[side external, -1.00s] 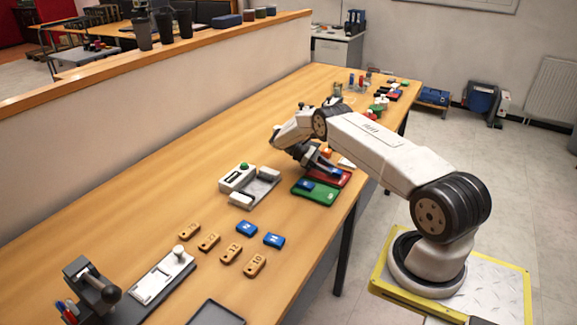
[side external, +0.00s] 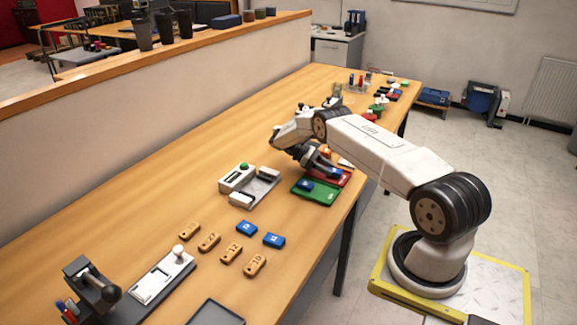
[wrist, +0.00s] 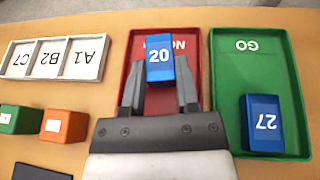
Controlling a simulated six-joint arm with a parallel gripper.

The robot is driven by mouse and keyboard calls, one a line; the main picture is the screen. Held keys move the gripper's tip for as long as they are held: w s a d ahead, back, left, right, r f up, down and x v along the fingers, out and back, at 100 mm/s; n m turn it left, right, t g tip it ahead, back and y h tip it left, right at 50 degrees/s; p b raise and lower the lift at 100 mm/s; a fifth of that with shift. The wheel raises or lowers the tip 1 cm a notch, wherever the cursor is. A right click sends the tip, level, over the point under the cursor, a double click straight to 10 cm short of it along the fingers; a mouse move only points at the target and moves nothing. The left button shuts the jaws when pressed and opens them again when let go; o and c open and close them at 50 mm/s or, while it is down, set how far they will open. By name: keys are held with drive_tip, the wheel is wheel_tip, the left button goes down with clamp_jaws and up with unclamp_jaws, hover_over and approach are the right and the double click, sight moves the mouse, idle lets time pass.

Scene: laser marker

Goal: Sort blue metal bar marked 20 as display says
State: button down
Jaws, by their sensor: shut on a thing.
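The blue bar marked 20 (wrist: 159,52) is between the fingers of my gripper (wrist: 160,78), which is shut on it. In the wrist view, bar and fingers are over the red tray (wrist: 199,48), whose lettering is partly covered by the bar. I cannot tell whether the bar touches the tray floor. The green GO tray (wrist: 262,72) is to the right, with a blue bar marked 27 (wrist: 264,122) in it. In the side view my gripper (side external: 322,163) is over the red tray (side external: 345,178). The measuring device (side external: 237,178) has a green button; its display is unreadable.
A white tray labelled A1, B2, C7 (wrist: 101,60) is left of the red tray. Green (wrist: 20,119) and orange (wrist: 64,125) blocks stand below it. Two blue bars (side external: 260,234) and several orange tags (side external: 231,252) lie nearer on the table.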

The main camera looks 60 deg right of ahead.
drive_tip(key=shift+a+f, duration=0.2)
drive_tip(key=shift+f, duration=0.75)
drive_tip(key=shift+c, duration=1.4)
unclamp_jaws()
drive_tip(key=shift+r, duration=0.95)
wheel_tip(320, 180, up, 14)
drive_tip(key=w+a+f+m+t+y, duration=0.1)
drive_tip(key=w+a+f+m+y, duration=0.2)
drive_tip(key=a, duration=0.5)
drive_tip(key=a+f+m+t+y, duration=0.1)
drive_tip(key=a+f+m+y, duration=0.1)
drive_tip(key=a+m+y, duration=0.45)
drive_tip(key=w+a+r+m+t+y, duration=0.3)
drive_tip(key=w+a+m+t+y, duration=0.2)
drive_tip(key=w+a+m+t, duration=0.3)
drive_tip(key=shift+w+a+r+m+t+y, duration=0.35)
drive_tip(key=shift+a+m+t, duration=0.3)
drive_tip(key=shift+a+t, duration=0.55)
